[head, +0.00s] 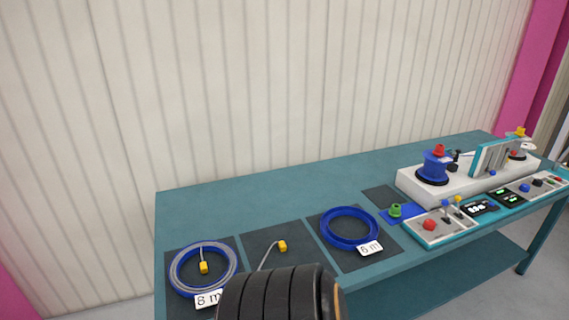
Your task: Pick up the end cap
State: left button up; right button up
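No part is clearly marked as the end cap. A small green knob-shaped piece (396,210) sits on a blue pad (404,214) near the middle right of the table. A red cap-like piece (438,150) is on top of the blue reel (434,168) on the white machine. A yellow cap-like piece (520,131) tops the far reel at the right. Neither of my grippers can be made out. A dark ribbed part, seemingly of my arm, rises at the bottom centre and covers part of the middle mat.
The teal table (270,192) has dark mats, the left one with a grey cable coil in a blue ring (180,283), another with an empty-looking blue ring (350,244). A yellow connector (282,246) lies on the middle mat. The white machine (470,183) and control panels (440,237) fill the right. The back left is clear.

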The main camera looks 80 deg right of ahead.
aim_at(282, 244)
jog(key=k+l+z, duration=0.1)
jog(key=z, duration=2.55)
jog(key=i+l+u, duration=0.1)
jog(key=l+u, duration=0.2)
jog(key=l, duration=0.4)
jog(key=l+u, duration=0.3)
jog(key=l, duration=0.35)
